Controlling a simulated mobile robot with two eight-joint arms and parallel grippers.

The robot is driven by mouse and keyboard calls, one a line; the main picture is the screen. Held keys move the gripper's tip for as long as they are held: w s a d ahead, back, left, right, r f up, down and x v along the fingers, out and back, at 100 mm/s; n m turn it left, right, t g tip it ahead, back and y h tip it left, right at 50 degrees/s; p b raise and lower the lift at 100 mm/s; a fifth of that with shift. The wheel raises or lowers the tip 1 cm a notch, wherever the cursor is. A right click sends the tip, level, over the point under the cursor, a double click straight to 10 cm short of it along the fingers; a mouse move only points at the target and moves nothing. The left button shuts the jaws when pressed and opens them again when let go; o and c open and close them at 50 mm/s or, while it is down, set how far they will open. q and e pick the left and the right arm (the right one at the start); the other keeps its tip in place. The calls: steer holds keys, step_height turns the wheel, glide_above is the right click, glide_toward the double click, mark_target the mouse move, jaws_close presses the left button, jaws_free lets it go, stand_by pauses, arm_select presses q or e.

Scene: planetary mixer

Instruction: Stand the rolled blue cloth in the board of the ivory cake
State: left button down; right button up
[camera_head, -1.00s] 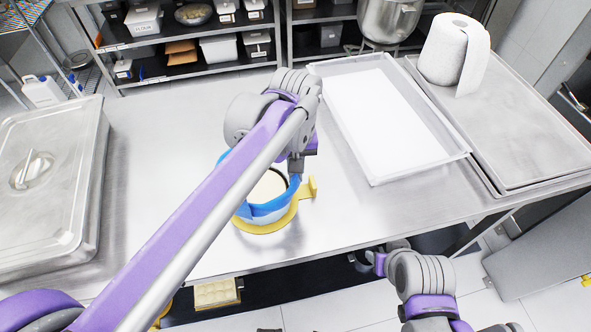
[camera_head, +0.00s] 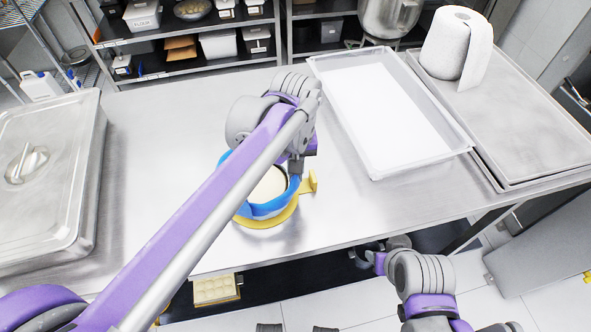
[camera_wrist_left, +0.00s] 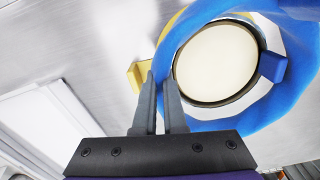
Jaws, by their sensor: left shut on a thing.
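The blue cloth (camera_head: 270,208) forms an upright band curving around the ivory cake (camera_head: 270,187), which has a dark rim. Both are at the yellow board (camera_head: 262,222), whose tab (camera_head: 313,182) sticks out to the right. In the left wrist view the blue cloth (camera_wrist_left: 185,122) loops loosely around the ivory top (camera_wrist_left: 216,63), with a gap on one side. My left gripper (camera_wrist_left: 160,78) is shut on the blue band's edge beside the board's tab; its fingertips (camera_head: 296,175) are partly hidden in the head view. My right gripper (camera_head: 366,258) is low, beyond the table's front edge; its jaws are unclear.
A white-filled tray (camera_head: 388,165) lies to the right, near a metal sheet (camera_head: 510,130) bearing a paper roll (camera_head: 452,50). A lidded steel pan (camera_head: 50,140) is at the left. The table between pan and board is clear.

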arm_select(q)
steer(key=shift+f+b, duration=0.55)
steer(key=shift+f, duration=0.45)
steer(key=shift+r+p, duration=0.3)
stand_by(1.5)
steer(key=shift+f, duration=0.35)
steer(key=shift+r+p, duration=0.3)
stand_by(0.4)
stand_by(1.5)
steer(key=shift+f, duration=0.25)
steer(key=shift+r, duration=0.25)
stand_by(0.4)
steer(key=shift+p, duration=0.35)
stand_by(1.4)
